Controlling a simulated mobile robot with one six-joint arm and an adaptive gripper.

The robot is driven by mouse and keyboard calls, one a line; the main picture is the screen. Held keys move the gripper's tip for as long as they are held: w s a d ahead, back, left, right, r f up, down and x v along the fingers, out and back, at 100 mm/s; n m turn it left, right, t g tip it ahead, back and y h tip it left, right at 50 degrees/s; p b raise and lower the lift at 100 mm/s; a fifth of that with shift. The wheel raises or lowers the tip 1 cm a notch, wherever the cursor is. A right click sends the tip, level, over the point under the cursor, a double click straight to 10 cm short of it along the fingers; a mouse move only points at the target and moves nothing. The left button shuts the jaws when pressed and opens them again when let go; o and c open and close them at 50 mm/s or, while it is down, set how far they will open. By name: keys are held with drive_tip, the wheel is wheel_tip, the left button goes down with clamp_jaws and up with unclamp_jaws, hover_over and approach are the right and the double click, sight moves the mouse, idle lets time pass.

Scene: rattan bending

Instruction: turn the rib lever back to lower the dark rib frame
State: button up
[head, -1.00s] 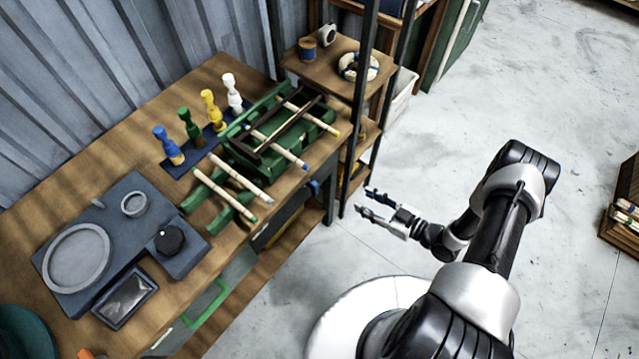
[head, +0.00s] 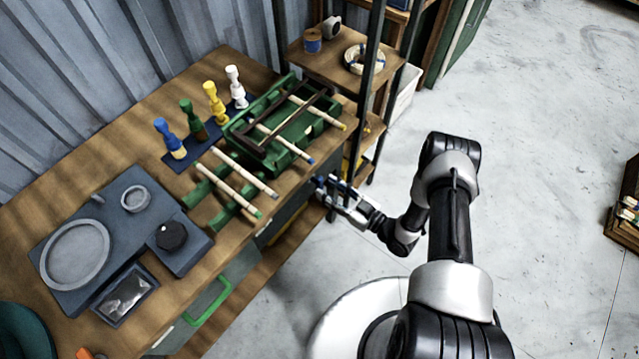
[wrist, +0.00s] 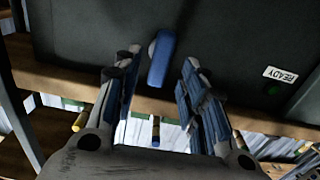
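The blue rib lever (wrist: 162,58) shows in the wrist view on a dark panel, pointing a little off upright. My gripper (wrist: 157,70) is open, with one finger on each side of the lever in this view; I see no contact. In the head view my gripper (head: 335,193) is at the bench's front, below the top, and hides most of the lever there. The dark rib frame (head: 302,121) is a brown rectangle over the green bending jig (head: 291,146) on the bench. Its height above the jig is hard to tell.
Several pale rattan rods (head: 246,173) lie across green supports. A black shelf post (head: 364,90) rises close behind my gripper. Colored pegs (head: 213,104) stand behind the jig.

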sight(322, 185)
drive_tip(key=shift+b+x, duration=0.4)
drive_tip(key=shift+x, duration=1.8)
clamp_jaws()
